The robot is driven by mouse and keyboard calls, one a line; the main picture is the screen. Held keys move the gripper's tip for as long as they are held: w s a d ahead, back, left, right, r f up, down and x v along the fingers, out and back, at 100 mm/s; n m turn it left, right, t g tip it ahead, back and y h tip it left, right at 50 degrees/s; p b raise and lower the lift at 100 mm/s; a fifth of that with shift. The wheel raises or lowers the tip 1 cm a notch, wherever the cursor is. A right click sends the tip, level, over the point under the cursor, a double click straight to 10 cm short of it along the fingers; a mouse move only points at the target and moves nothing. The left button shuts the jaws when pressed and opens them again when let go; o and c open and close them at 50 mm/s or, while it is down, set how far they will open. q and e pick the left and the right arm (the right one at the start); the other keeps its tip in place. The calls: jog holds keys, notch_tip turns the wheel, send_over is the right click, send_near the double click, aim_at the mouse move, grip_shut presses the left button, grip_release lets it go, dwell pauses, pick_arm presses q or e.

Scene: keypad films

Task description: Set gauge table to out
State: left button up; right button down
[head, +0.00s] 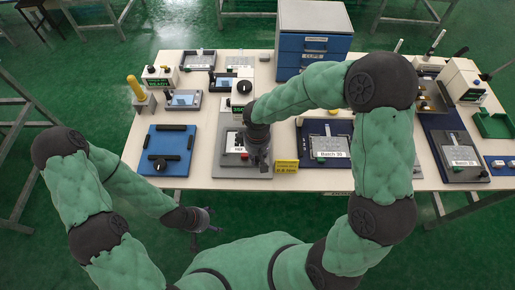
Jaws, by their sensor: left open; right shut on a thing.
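A white gauge unit (243,91) with a round dark dial and a green display stands at the table's middle. In front of it is a grey gauge table (228,165) with a labelled white plate (238,149) and a small red part (244,156). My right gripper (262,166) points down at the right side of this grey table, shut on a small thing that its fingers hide. I cannot tell whether the gauge table is in or out. My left gripper (205,235) is open and empty, low in front of the table's front edge.
A blue plate with black bars (168,150) lies to the left. A blue drawer cabinet (312,52) stands at the back.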

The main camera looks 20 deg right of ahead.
jog(key=shift+s+a, duration=0.3)
jog(key=shift+s, duration=0.7)
jog(key=shift+s+a, duration=0.25)
jog(key=shift+s, duration=0.7)
jog(key=c, duration=1.1)
grip_release()
jog(key=shift+s+a, duration=0.1)
jog(key=shift+o, duration=0.2)
jog(key=shift+r, duration=0.35)
notch_tip(320, 180, up, 11)
jog(key=shift+r, duration=0.15)
